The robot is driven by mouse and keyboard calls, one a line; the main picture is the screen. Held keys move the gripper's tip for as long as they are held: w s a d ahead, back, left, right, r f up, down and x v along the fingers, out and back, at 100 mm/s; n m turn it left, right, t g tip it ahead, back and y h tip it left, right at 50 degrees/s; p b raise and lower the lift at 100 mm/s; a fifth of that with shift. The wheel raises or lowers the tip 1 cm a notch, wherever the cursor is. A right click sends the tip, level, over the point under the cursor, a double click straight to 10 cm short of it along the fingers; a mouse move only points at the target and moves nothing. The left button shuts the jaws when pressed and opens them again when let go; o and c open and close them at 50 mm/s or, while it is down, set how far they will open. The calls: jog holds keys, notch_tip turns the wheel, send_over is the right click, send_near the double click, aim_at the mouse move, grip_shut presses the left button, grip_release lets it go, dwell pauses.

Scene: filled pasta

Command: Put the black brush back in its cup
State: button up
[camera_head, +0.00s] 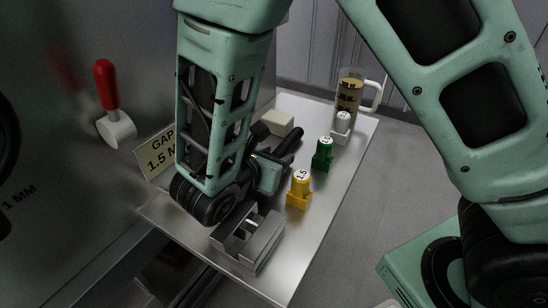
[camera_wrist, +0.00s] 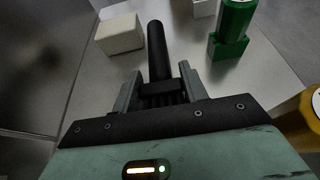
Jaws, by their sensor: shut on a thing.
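The black brush (camera_wrist: 156,48) is between the two fingers of my gripper (camera_wrist: 158,84) in the wrist view. Its round handle points away from the gripper, and its lower end is partly hidden between the fingers. In the head view the brush (camera_head: 288,142) lies slanted over the steel shelf, beside my gripper (camera_head: 268,170), which is partly hidden by my arm. A cup-like mug (camera_head: 347,96) with brown and dark bands and a white handle stands at the far end of the shelf, apart from the brush.
A yellow (camera_head: 299,190), a green (camera_head: 322,154) and a white (camera_head: 341,127) numbered piece stand in a row on the shelf (camera_head: 310,240). A cream block (camera_head: 277,122) is behind the brush. A metal fixture (camera_head: 247,238) is in front. A gap sign (camera_head: 158,152) and red-handled lever (camera_head: 107,88) are left.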

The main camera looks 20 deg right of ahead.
jog(key=shift+f, duration=0.1)
jog(key=o, duration=1.1)
